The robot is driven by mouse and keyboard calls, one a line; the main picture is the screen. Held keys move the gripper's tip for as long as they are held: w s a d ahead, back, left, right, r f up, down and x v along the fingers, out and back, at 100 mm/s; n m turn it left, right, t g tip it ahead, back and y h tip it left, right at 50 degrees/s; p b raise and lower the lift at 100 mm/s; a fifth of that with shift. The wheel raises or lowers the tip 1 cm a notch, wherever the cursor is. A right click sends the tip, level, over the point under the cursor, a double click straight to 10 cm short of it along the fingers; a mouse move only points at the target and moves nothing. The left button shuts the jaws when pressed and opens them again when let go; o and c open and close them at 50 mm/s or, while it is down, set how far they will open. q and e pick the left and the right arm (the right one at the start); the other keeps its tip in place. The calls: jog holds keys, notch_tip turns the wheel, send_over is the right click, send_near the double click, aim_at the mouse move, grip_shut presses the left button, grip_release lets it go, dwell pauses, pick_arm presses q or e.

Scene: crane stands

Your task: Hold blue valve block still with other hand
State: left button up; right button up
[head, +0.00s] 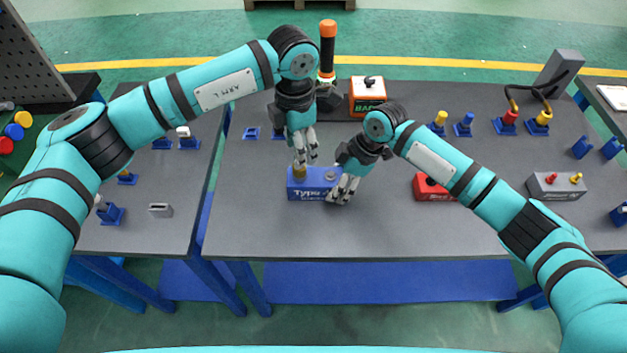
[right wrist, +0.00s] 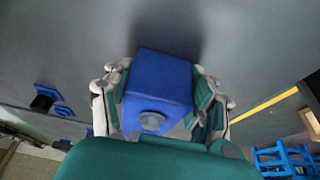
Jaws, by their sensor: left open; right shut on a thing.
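The blue valve block (head: 308,190) with white lettering sits on the grey table near its middle. A brass-coloured knob (head: 300,172) stands on its left end. My right gripper (head: 343,188) is shut on the block's right end. In the right wrist view the block (right wrist: 158,85) is between the two fingers of this gripper (right wrist: 160,98), with a round grey fitting on its near face. My left gripper (head: 305,156) is open and points down just above the brass knob. I cannot tell whether its fingers touch the knob.
Behind stand an orange-topped cylinder (head: 327,45) and an orange and white box (head: 367,97). A red block (head: 432,189) lies to the right, partly behind my right arm. A grey box (head: 556,187) is farther right. The table's front strip is clear.

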pick_arm(q)
jog(key=shift+f, duration=2.95)
grip_shut()
jog(key=shift+r, duration=0.1)
jog(key=n, duration=0.2)
jog(key=shift+n, duration=1.6)
jog(key=shift+d, duration=0.1)
